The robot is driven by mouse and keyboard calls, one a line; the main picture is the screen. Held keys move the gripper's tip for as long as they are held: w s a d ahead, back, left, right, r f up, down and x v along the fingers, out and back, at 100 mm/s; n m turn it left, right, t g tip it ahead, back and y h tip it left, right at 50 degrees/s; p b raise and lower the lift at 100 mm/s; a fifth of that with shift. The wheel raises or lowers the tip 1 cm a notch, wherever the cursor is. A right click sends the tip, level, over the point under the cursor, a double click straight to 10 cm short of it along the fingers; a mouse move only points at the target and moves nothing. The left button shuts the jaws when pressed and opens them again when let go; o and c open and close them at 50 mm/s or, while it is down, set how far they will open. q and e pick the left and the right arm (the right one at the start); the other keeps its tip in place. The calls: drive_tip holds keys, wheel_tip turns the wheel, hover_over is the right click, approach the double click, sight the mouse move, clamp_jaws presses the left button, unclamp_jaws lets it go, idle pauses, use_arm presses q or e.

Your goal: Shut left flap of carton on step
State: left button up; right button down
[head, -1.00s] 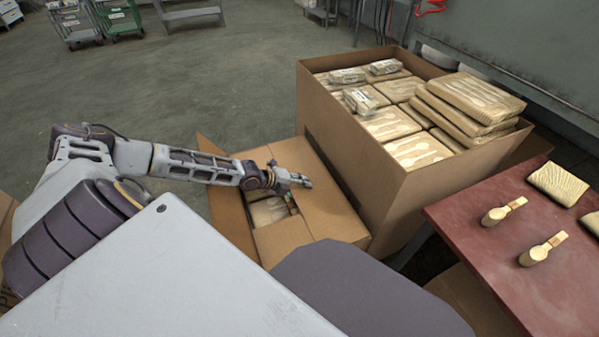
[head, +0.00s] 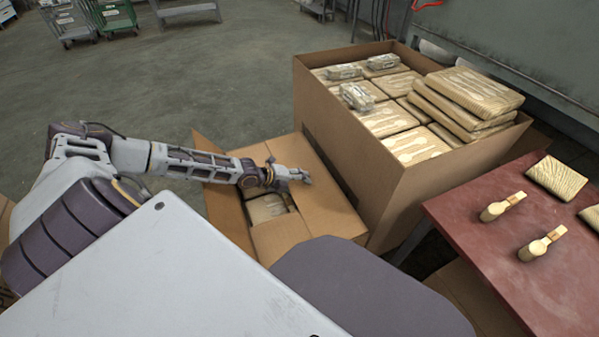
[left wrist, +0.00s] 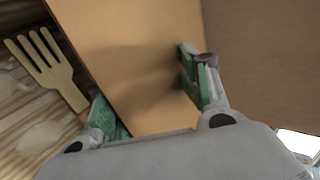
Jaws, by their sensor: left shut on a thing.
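The open brown carton sits low, left of the large carton. Its left flap (head: 228,212) stands up, leaning outward. A broad right flap (head: 325,205) lies across the right part of the opening. Wrapped packs (head: 264,208) show in the gap between the flaps. My left gripper (head: 298,176) is over the right side of the carton. In the left wrist view its green-padded fingers (left wrist: 152,95) stand on either side of a brown cardboard flap (left wrist: 140,60), shut on it. A pack printed with a fork (left wrist: 48,70) shows beside that flap. My right gripper is out of view.
A large open carton (head: 345,135), full of wrapped packs (head: 415,145), stands close at the right. A red table (head: 480,235) with two wooden pieces (head: 503,206) is at the front right. Bare floor (head: 240,85) lies behind and left.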

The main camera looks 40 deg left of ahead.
use_arm(q)
drive_tip(key=shift+s+f, duration=0.2)
drive_tip(key=shift+s, duration=0.3)
drive_tip(key=shift+a, duration=0.15)
drive_tip(key=shift+s+a+r, duration=0.3)
drive_tip(key=shift+s+r, duration=0.15)
drive_tip(key=shift+v, duration=1.35)
drive_tip(key=shift+a+r, duration=0.2)
drive_tip(key=shift+r, duration=0.15)
drive_tip(key=shift+s+a+r, duration=0.1)
drive_tip(key=shift+s+r, duration=0.25)
drive_tip(key=shift+v, duration=2.85)
